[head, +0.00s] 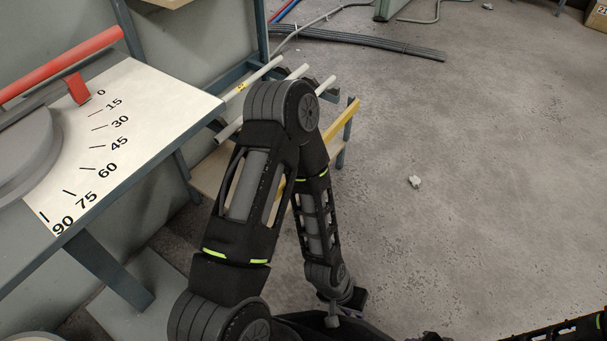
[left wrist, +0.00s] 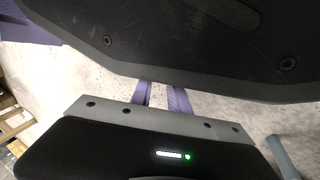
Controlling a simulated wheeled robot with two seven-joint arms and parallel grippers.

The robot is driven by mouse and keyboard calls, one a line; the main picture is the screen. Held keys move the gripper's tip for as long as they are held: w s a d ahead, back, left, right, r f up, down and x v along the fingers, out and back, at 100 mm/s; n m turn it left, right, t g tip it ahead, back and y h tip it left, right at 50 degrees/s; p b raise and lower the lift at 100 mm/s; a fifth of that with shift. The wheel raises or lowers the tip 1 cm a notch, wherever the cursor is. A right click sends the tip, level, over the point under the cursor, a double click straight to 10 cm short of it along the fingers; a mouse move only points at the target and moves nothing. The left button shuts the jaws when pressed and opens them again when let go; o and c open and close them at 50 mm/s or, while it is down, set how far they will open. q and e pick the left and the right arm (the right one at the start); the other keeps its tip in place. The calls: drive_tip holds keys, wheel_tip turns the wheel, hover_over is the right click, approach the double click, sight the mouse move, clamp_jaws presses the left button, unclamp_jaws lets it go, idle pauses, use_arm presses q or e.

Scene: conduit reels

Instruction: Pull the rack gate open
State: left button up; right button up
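A low rack (head: 205,170) with blue-grey posts and a pale wooden deck stands beyond my left arm, with pale tubes on it. A yellow bar (head: 341,121), which looks like its gate, runs along the right side. My left elbow and upper arm hide part of both. My left gripper (head: 345,308) points down at bottom centre, below and apart from the yellow bar. My right gripper is out of view.
A bench with a white angle scale (head: 150,105) and a red-handled bender (head: 62,66) stands at left. Dark conduits (head: 360,42) lie on the floor behind. The floor at right (head: 490,170) is mostly clear, with a small pale scrap (head: 415,182).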

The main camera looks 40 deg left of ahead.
use_arm(q)
drive_tip(key=w+a+r+m+y+p, duration=0.2)
drive_tip(key=w+a+r+y+p, duration=0.1)
drive_tip(key=w+a+r, duration=0.85)
drive_tip(key=w+a+r+g+y+p, duration=0.1)
drive_tip(key=w+a+r, duration=0.1)
drive_tip(key=a+r, duration=0.4)
drive_tip(key=w+a+r+y, duration=0.2)
drive_tip(key=w+a+r, duration=0.1)
drive_tip(key=a+r, duration=0.3)
drive_tip(key=a, duration=0.2)
drive_tip(key=shift+w+a+r+g+p, duration=0.3)
drive_tip(key=shift+w+r+g+p, duration=0.05)
drive_tip(key=shift+r+g, duration=0.05)
drive_tip(key=f+b, duration=0.1)
drive_tip(key=f, duration=0.1)
drive_tip(key=a+f+b, duration=0.1)
drive_tip(key=f, duration=0.2)
drive_tip(key=f+b, duration=0.1)
drive_tip(key=f, duration=0.1)
drive_tip(key=shift+a+f+b, duration=0.2)
drive_tip(key=shift+f+b, duration=0.1)
drive_tip(key=shift+f, duration=0.1)
